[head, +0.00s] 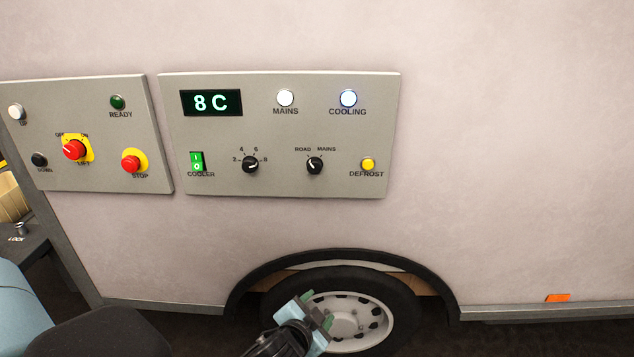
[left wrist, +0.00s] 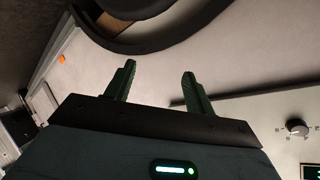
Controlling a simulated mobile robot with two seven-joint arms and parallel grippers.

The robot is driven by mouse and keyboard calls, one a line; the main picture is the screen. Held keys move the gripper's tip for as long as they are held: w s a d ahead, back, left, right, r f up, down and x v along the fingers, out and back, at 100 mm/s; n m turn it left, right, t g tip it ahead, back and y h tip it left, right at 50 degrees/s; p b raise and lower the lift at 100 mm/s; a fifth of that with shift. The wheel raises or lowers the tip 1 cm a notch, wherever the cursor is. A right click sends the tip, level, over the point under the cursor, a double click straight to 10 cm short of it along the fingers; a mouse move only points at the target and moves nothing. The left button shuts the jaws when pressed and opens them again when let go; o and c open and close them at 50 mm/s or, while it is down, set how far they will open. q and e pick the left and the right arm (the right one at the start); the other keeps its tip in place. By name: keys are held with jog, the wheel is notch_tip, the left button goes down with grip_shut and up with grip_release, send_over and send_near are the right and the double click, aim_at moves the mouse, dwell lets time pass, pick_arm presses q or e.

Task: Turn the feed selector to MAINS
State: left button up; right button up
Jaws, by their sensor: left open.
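The feed selector (head: 315,166) is a small black knob low on the grey cooler panel (head: 220,184), with ROAD printed at its upper left and MAINS at its upper right. Its white mark appears to point up and left, toward ROAD. My left gripper (head: 318,309) is open and empty, well below the panel, in front of the wheel in the head view. Its two green fingers also show apart in the left wrist view (left wrist: 158,72). My right gripper is not in view.
The cooler panel also has a display reading 8 C (head: 211,102), a numbered dial (head: 250,165), a green COOLER switch (head: 197,161), a yellow DEFROST button (head: 368,164) and two lamps. A lift panel (head: 90,178) with red controls is at the left. The wall between panel and wheel arch is clear.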

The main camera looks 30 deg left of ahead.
pick_arm(q)
jog(key=w+a+r+n+t+y, duration=0.1)
jog(key=w+a+r+y, duration=0.2)
jog(key=r, duration=0.4)
jog(key=w+a+r+t+y, duration=0.1)
jog(key=w+a+r, duration=0.1)
jog(key=w+r, duration=0.45)
jog(key=n+y+b, duration=0.1)
jog(key=n+y, duration=0.1)
jog(key=y, duration=0.1)
send_near(315, 168)
jog(key=x, duration=0.7)
jog(key=shift+w+a, duration=0.1)
jog(key=shift+a, duration=0.05)
jog(key=shift+w+a, duration=0.35)
jog(key=shift+w, duration=0.25)
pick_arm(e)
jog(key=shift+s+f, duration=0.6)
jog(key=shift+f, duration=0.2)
